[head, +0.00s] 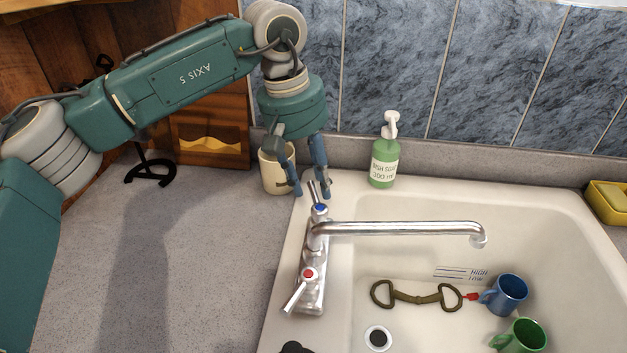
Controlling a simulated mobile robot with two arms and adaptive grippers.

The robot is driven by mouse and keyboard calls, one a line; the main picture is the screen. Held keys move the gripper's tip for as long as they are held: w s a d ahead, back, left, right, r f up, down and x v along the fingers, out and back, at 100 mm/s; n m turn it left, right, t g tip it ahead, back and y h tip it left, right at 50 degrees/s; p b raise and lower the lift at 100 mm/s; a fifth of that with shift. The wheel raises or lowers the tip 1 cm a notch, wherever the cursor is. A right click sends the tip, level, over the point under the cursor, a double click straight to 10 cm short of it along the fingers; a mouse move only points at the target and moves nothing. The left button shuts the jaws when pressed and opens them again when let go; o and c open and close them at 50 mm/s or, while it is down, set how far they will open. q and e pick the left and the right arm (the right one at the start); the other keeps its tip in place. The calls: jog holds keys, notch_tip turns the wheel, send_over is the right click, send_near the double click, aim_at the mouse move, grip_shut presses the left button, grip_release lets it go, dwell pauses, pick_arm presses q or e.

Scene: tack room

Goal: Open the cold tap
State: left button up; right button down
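The cold tap (320,210) is the blue-capped handle at the far end of the chrome mixer, with its lever pointing back and slightly left. The hot tap (309,275) has a red cap and a lever pointing toward the front left. The long spout (400,228) reaches right over the sink. No water shows at its outlet. My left gripper (309,191) points down just behind the cold tap, its two fingers apart with the lever's tip appearing between or just in front of them. I cannot tell whether they touch. My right gripper is out of view.
A cream mug (271,172) stands close behind my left gripper. A green soap bottle (384,160) stands on the sink's back rim. The basin holds a bit (415,297), a blue mug (507,293) and a green mug (523,336). The left counter (200,260) is mostly clear.

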pick_arm(q)
notch_tip(320, 180, up, 11)
jog(key=a, duration=0.2)
jog(key=shift+s, duration=0.35)
jog(key=shift+f, duration=0.1)
